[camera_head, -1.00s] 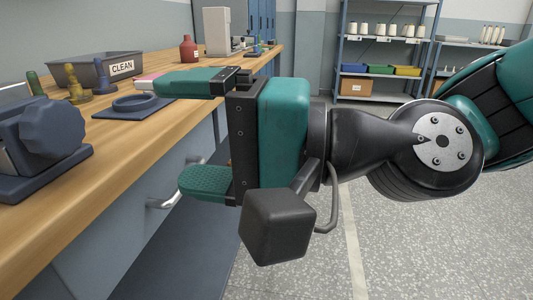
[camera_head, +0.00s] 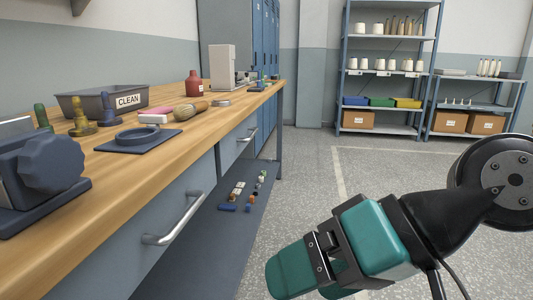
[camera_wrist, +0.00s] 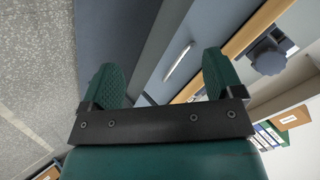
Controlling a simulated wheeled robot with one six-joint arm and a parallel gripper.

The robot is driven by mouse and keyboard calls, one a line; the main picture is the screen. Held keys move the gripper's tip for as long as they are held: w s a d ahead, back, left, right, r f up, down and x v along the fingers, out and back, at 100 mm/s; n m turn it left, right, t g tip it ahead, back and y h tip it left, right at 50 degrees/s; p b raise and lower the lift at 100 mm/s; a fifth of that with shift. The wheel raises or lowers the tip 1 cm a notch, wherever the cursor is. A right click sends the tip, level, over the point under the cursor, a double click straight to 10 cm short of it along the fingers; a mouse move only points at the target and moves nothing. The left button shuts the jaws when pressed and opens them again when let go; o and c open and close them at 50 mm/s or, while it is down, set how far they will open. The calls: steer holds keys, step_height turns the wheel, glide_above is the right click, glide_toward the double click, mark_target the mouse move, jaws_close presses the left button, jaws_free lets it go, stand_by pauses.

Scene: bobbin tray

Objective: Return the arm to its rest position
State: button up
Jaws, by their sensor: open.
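My gripper (camera_head: 305,272) hangs low at the bottom right of the head view, off the bench and over the floor, with my arm reaching in from the right. In the wrist view my gripper (camera_wrist: 160,85) shows its two green fingers wide apart with nothing between them. Beyond the fingers are the drawer fronts and the bench edge. In the head view one finger partly hides the other.
The wooden bench (camera_head: 150,190) runs along the left. A drawer handle (camera_head: 172,222) sticks out. The floor (camera_head: 400,170) is open towards the shelves.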

steer(key=s+d+f+n+g+h, duration=0.15)
steer(key=d+f+h, duration=0.3)
steer(key=d, duration=0.55)
step_height(320, 180, up, 31)
steer(key=p, duration=3.1)
steer(key=shift+s+d+h, duration=0.3)
steer(key=shift+h, duration=0.15)
steer(key=shift+n, duration=0.25)
